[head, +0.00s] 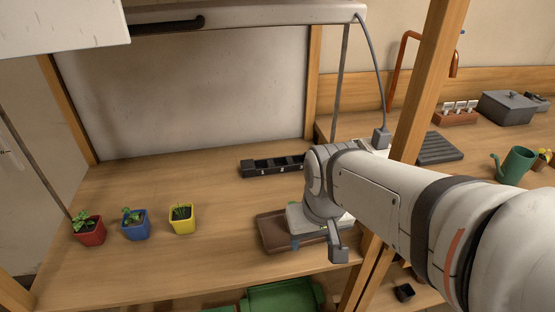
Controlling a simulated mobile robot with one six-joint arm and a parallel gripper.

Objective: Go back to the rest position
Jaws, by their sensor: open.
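My arm reaches in from the right in the head view and bends down at the wrist. My gripper (338,248) is at its end, low over the right part of the wooden bench, by the brown tray (272,234). One grey finger shows; the rest is largely hidden by my wrist. The gripper is open, and I see nothing held in it. A pale block-like shape (298,217) shows over the tray, partly behind my wrist; I cannot tell what it is.
Red (88,232), blue (135,230) and yellow (182,219) plant pots stand at the left. A black rack (270,166) lies behind the tray. A wooden post (424,85) rises close to my arm. A green watering can (515,166) stands right. The bench middle is clear.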

